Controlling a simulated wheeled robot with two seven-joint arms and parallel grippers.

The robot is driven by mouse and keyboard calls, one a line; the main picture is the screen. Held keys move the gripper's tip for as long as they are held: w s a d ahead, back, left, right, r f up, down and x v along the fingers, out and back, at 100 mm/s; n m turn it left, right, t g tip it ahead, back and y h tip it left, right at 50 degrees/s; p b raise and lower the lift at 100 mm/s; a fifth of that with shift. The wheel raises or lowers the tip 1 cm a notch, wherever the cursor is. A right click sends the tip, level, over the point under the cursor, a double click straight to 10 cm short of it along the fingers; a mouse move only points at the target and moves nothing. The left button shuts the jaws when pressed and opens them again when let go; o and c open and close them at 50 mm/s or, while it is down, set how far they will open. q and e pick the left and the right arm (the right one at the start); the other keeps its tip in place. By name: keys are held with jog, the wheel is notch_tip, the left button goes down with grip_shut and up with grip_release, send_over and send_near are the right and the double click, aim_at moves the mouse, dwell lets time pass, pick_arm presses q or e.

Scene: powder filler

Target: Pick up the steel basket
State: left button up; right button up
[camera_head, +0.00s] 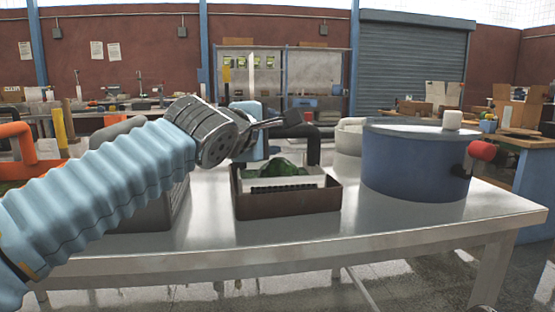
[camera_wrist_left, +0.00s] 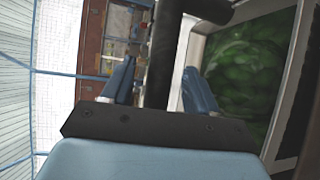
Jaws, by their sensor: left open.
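A grey metal basket (camera_head: 155,217) stands on the table at the left in the head view, mostly hidden behind my left arm. Its far side and interior cannot be seen. My left gripper (camera_head: 276,123) is to the right of this basket, above the back of a brown open box. Its jaws also show in the left wrist view (camera_wrist_left: 158,84). They are open, with a black bar (camera_wrist_left: 160,55) showing between the two blue fingers. I cannot tell whether either finger touches the bar. My right gripper is out of view.
The brown box (camera_head: 288,205) holds green material (camera_head: 280,167), which also fills the right of the wrist view (camera_wrist_left: 245,70). A black arched pipe (camera_head: 312,140) rises behind it. A blue drum (camera_head: 415,170) with a red knob stands right. The table's front (camera_head: 330,245) is clear.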

pick_arm(q)
jog(key=shift+w+d+f, duration=0.1)
jog(key=shift+w+d, duration=0.1)
jog(key=shift+w, duration=0.4)
grip_shut()
jog(key=shift+f, duration=0.1)
dwell(0.8)
